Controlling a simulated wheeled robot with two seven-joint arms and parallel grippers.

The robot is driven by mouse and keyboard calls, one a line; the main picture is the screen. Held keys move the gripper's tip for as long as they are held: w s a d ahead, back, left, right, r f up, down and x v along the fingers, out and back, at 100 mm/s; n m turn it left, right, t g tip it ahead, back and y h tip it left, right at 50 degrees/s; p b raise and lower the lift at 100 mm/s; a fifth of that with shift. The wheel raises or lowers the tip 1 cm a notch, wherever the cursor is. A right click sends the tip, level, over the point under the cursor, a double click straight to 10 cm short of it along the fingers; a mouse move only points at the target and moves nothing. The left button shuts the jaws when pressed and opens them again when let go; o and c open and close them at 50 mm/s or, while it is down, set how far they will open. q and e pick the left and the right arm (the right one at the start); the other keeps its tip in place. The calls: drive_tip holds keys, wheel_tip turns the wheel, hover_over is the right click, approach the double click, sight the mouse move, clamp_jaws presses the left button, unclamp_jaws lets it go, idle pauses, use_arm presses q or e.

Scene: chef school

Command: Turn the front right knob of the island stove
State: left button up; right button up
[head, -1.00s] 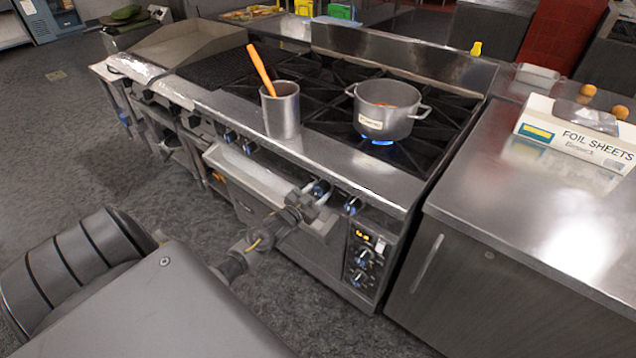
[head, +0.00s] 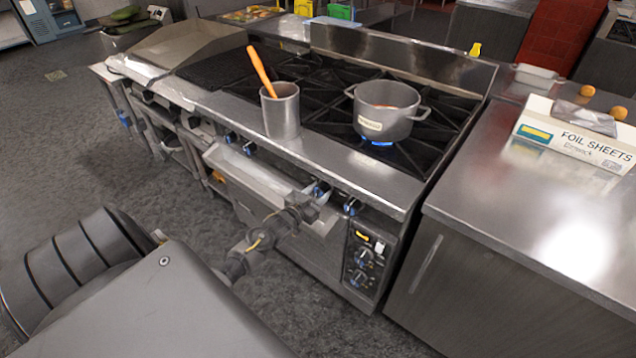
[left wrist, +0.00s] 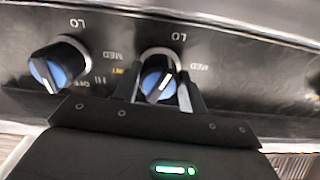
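The island stove (head: 375,180) has a row of blue and black knobs on its front. In the left wrist view, which is upside down, my left gripper (left wrist: 160,88) has one finger on each side of a knob (left wrist: 157,84). Its fingers are apart and close to the knob; firm contact is not clear. Another knob (left wrist: 58,66) sits to the left in that view, outside the fingers. In the head view my left gripper (head: 314,202) is at the stove front, by the knob (head: 320,189) left of the rightmost one (head: 352,206). My right gripper is out of view.
A pot (head: 388,110) stands over a lit blue flame (head: 377,141) at the front right. A metal container (head: 281,112) with an orange-handled utensil stands near the stove's front edge. The oven control panel (head: 362,260) is below the knobs. A steel counter (head: 500,220) adjoins on the right.

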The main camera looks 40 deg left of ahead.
use_arm(q)
drive_tip(key=o, duration=0.4)
drive_tip(key=shift+o, duration=0.2)
drive_tip(key=s+b, duration=0.1)
drive_tip(key=s, duration=0.9)
drive_tip(key=shift+s, duration=0.4)
drive_tip(key=shift+d, duration=0.1)
